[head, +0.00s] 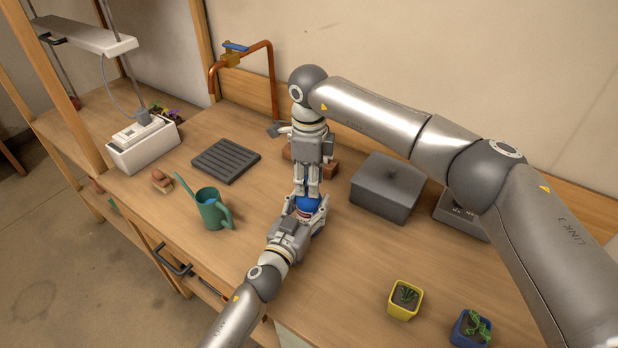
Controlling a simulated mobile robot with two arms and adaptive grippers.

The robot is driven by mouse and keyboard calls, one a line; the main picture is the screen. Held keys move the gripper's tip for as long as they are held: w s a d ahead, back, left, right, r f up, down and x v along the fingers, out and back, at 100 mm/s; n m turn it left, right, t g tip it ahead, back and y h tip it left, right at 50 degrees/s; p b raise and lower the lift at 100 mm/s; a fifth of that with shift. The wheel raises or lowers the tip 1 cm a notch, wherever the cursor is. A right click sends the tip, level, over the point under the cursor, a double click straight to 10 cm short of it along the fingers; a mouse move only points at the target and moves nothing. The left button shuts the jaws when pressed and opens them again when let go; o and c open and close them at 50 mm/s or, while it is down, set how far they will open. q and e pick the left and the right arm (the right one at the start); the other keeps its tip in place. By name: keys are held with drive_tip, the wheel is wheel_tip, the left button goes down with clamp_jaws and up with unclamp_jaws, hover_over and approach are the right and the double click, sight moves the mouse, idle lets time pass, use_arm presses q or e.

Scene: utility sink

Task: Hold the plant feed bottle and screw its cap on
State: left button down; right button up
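The plant feed bottle (307,206) is blue with a red and white band and stands near the middle of the bench. My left gripper (306,211) reaches in from the front, with a finger on each side of the bottle, and is shut on it. My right gripper (307,190) points straight down from above the bottle. Its fingers are close together around a small bit of blue at the bottle's top, which looks like the cap. The cap is mostly hidden by these fingers, so I cannot tell how it sits on the neck.
A green watering can (211,210) and a dark slatted tray (226,160) are on the left. A grey box (387,187) stands to the right. Yellow (404,300) and blue (470,329) plant pots are at the front right. A copper tap (270,75) rises behind.

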drive_tip(key=c, duration=0.5)
drive_tip(key=m, duration=0.5)
drive_tip(key=o, duration=1.2)
wheel_tip(320, 180, up, 12)
